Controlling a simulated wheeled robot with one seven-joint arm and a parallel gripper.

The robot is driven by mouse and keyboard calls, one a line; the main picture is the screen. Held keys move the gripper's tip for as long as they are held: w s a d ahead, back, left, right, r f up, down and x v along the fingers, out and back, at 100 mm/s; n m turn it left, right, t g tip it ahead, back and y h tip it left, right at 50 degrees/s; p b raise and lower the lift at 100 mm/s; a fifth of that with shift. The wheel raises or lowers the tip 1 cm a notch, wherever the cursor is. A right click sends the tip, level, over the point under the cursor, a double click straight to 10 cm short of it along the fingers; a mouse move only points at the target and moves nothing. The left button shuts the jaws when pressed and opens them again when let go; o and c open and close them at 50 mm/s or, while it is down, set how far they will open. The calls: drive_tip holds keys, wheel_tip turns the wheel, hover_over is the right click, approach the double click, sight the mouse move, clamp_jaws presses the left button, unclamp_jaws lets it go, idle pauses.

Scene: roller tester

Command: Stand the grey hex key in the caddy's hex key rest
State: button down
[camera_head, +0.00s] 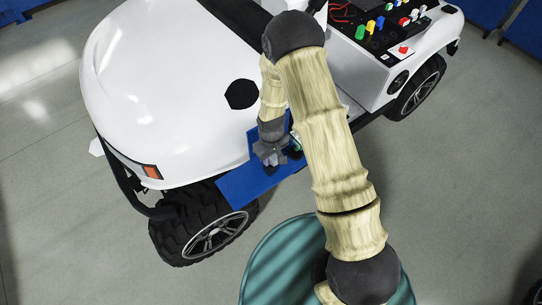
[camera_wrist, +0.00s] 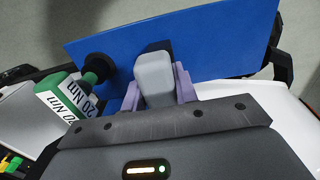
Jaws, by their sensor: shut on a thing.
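My gripper (camera_head: 272,158) is low over a blue caddy panel (camera_head: 235,187) at the side of the white vehicle. In the wrist view its two purple fingers (camera_wrist: 157,84) are shut on a grey block-like handle (camera_wrist: 154,78), which I take for the grey hex key. The rest of the key is hidden below the handle. A small black part (camera_wrist: 156,46) shows just behind it, above the blue panel (camera_wrist: 215,38). I cannot tell whether the key touches the panel or stands in a rest.
The white vehicle body (camera_head: 165,85) is close behind, with a black tyre (camera_head: 205,225) below. A teal round top (camera_head: 270,262) stands in front.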

drive_tip(key=shift+f+b, duration=0.4)
drive_tip(key=shift+f, duration=0.15)
drive_tip(key=c, duration=1)
unclamp_jaws()
drive_tip(key=shift+r, duration=0.1)
wheel_tip(320, 180, up, 17)
drive_tip(key=b, duration=0.3)
drive_tip(key=shift+r, duration=0.15)
drive_tip(key=s+d+r+m+t, duration=0.1)
drive_tip(key=s+d+r+m, duration=0.1)
drive_tip(key=s+d, duration=0.2)
drive_tip(key=s+d+r+m, duration=0.2)
drive_tip(key=s+d, duration=0.2)
drive_tip(key=d, duration=0.1)
drive_tip(key=s+d+r+m+t, duration=0.1)
drive_tip(key=s+d+r+m, duration=0.1)
drive_tip(key=s+d, duration=0.2)
drive_tip(key=shift+s+d+r+m+t, duration=0.15)
drive_tip(key=shift+d+r+m+t, duration=0.15)
drive_tip(key=shift+r+m, duration=0.1)
